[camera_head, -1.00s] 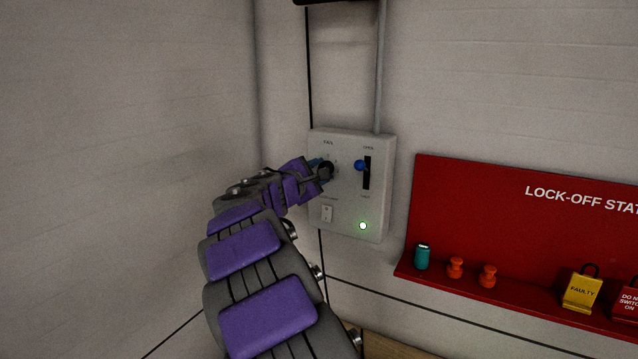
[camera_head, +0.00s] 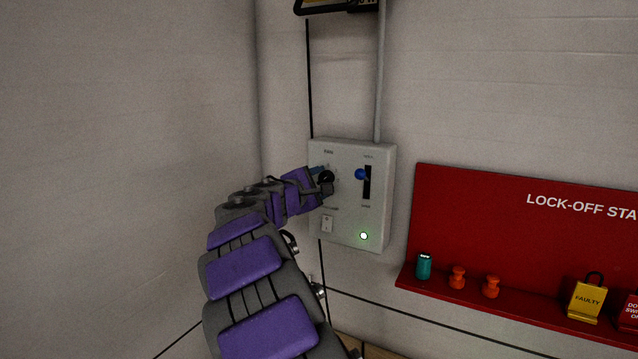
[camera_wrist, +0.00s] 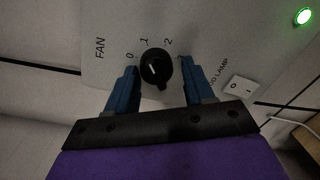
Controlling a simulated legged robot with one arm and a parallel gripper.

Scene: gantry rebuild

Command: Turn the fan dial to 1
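The fan dial (camera_wrist: 155,68) is a round black knob with a short white line, on the light grey control panel (camera_head: 345,220). In the wrist view, the label FAN and the numbers 0, 1 and 2 stand around it. The white line slants toward the upper left, roughly the 0 to 1 side; its exact setting is hard to tell. My gripper (camera_wrist: 160,76) is open, with one blue finger on each side of the dial. The left finger is very close to the knob; contact cannot be told. In the head view, my gripper (camera_head: 323,183) partly covers the dial (camera_head: 327,177).
The panel also has a blue-knobbed lever (camera_head: 361,174) in a black slot, a white lamp switch (camera_wrist: 238,88) and a lit green lamp (camera_head: 364,236). A red lock-off station (camera_head: 470,215) with a shelf of items is at the right. A wall stands close at left.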

